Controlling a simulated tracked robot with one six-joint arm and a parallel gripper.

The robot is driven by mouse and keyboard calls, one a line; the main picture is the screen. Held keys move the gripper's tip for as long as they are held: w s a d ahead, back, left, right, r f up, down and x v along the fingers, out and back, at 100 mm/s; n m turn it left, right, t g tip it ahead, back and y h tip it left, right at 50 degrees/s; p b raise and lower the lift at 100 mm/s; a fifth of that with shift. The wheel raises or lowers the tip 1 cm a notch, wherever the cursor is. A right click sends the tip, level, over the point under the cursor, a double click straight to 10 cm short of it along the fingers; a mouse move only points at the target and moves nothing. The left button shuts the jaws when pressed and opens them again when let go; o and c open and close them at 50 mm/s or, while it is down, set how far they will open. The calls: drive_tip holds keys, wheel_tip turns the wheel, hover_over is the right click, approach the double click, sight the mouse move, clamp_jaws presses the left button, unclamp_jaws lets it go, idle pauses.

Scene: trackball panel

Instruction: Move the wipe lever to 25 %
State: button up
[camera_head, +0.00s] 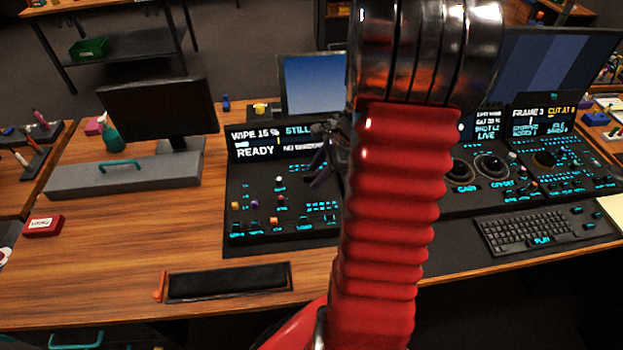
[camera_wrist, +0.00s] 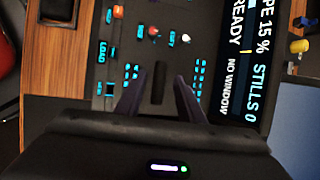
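The black control panel (camera_head: 245,218) stands on the wooden desk left of my arm, and its display (camera_head: 268,142) reads WIPE, about 15 %. The wrist view shows the display (camera_wrist: 241,60) turned sideways with 15 % on it. My gripper (camera_wrist: 158,76) is low over the panel, its two dark fingers apart. A dark upright bar (camera_wrist: 158,84), which looks like the wipe lever, is between the fingers with a gap on each side. In the head view my gripper (camera_head: 319,166) is partly hidden behind my arm, and the lever cannot be made out.
An orange knob (camera_wrist: 119,12), a red-capped stick (camera_wrist: 153,32) and a white knob (camera_wrist: 186,37) stand on the panel close to the fingers. A monitor (camera_head: 312,84) is behind the panel. A keyboard (camera_head: 532,232) lies to the right.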

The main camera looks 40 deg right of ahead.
drive_tip(key=shift+x, duration=1.5)
drive_tip(key=shift+c, duration=0.7)
clamp_jaws()
